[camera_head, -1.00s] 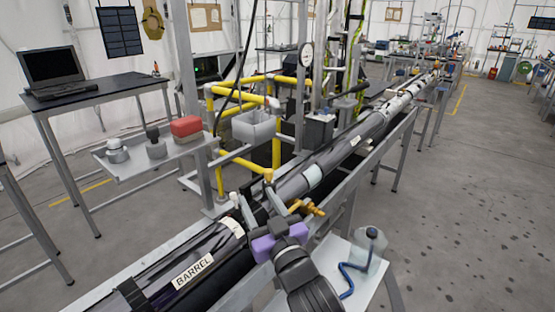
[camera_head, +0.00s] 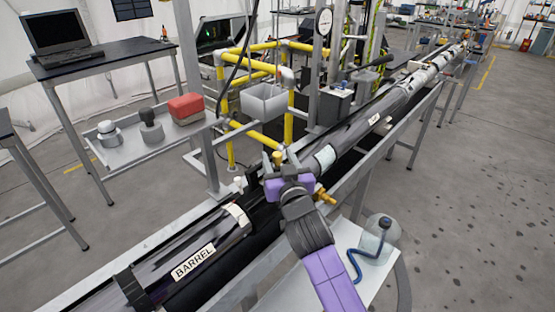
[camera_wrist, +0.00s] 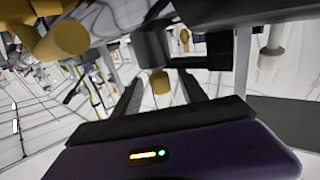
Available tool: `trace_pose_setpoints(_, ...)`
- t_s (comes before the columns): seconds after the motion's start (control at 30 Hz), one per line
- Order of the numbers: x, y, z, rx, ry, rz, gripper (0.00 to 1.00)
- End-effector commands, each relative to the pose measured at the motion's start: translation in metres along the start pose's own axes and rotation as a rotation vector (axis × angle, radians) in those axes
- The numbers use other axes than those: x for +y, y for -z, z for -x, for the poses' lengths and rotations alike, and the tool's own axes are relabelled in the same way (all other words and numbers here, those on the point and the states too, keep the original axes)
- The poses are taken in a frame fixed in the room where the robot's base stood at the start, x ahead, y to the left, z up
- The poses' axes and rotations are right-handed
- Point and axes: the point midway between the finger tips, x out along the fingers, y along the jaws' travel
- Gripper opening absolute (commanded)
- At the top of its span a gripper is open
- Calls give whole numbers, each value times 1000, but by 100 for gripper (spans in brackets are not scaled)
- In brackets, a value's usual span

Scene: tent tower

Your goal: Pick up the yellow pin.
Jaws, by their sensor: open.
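My gripper (camera_head: 280,158) is open over the dark barrel tube (camera_head: 215,235), its fingers pointing away from the head camera. In the wrist view the two dark fingers (camera_wrist: 160,92) stand apart. A short yellow-tan stub (camera_wrist: 160,82) shows between and beyond them, below a dark grey cylinder (camera_wrist: 150,45); it may be the yellow pin. I cannot tell how far away it is, and nothing is visibly held. A brass-yellow fitting (camera_head: 325,195) sits just right of my gripper in the head view. A large yellow piece (camera_wrist: 62,38) shows at the wrist view's upper left.
Yellow pipe framing (camera_head: 225,110) and a grey bin (camera_head: 264,102) stand behind the tube. A shelf (camera_head: 140,148) holds a red block (camera_head: 186,108). A clear flask (camera_head: 380,238) with a blue tube stands at right. Open floor lies further right.

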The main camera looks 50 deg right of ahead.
Motion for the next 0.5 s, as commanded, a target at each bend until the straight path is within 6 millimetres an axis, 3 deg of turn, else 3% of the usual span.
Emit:
trace_pose_setpoints(0.2,-1,3,-30,1,0,0,49)
trace_pose_setpoints(0.5,-1,1,-37,1,1,0,49)
